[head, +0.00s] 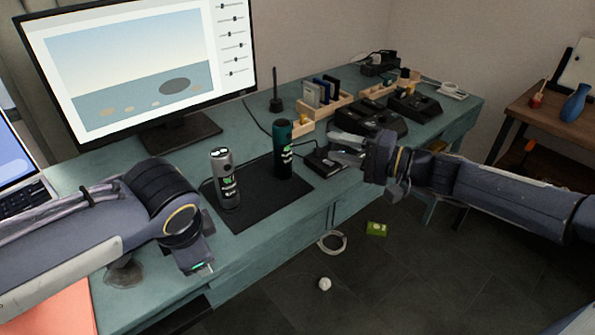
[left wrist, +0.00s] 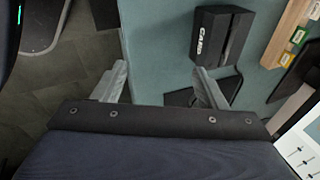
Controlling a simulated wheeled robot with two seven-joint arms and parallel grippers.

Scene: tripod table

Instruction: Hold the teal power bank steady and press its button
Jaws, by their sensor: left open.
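My left gripper is open and empty in the left wrist view (left wrist: 160,88); neither cylinder is seen there. In the head view my left wrist is left of the mat, over the table's front edge, apart from both cylinders. My right gripper (head: 345,150) is right of the teal power bank, apart from it, by a black box; its jaw gap is unclear.
The black box (head: 324,160) with white lettering also shows in the left wrist view (left wrist: 220,36). A monitor (head: 135,70) stands at the back left. Wooden racks (head: 330,107) and black devices (head: 370,118) fill the table's back right. The front of the mat is clear.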

